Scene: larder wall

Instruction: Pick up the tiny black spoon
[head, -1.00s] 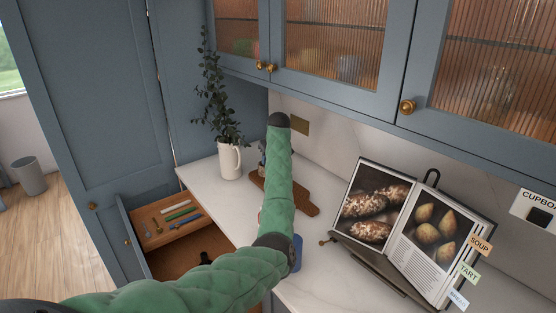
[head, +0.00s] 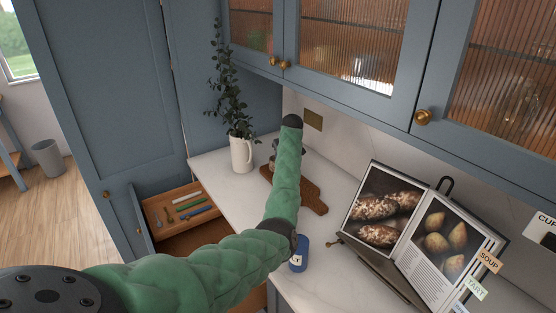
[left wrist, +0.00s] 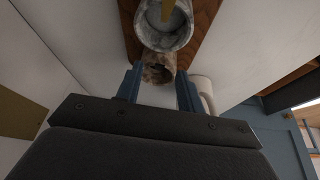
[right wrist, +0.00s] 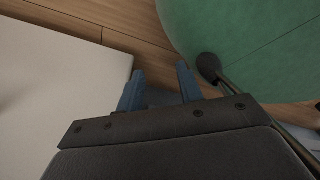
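I cannot make out the tiny black spoon in any view. My left arm reaches over the counter and hides part of it. My left gripper (left wrist: 159,88) is open above the wooden board (left wrist: 205,12). A grey stone vessel (left wrist: 166,40) with a yellowish stick in it stands on the board. A brown, rough-edged thing (left wrist: 157,70) shows between the fingertips, not visibly gripped. My right gripper (right wrist: 160,88) is open and empty, near the pale worktop (right wrist: 60,75).
The drawer (head: 165,208) stands open and holds several small coloured sticks. A white jug (head: 241,155) with a plant stands left of the board (head: 313,195). A blue jar (head: 299,255) and a propped cookbook (head: 425,235) are on the counter to the right.

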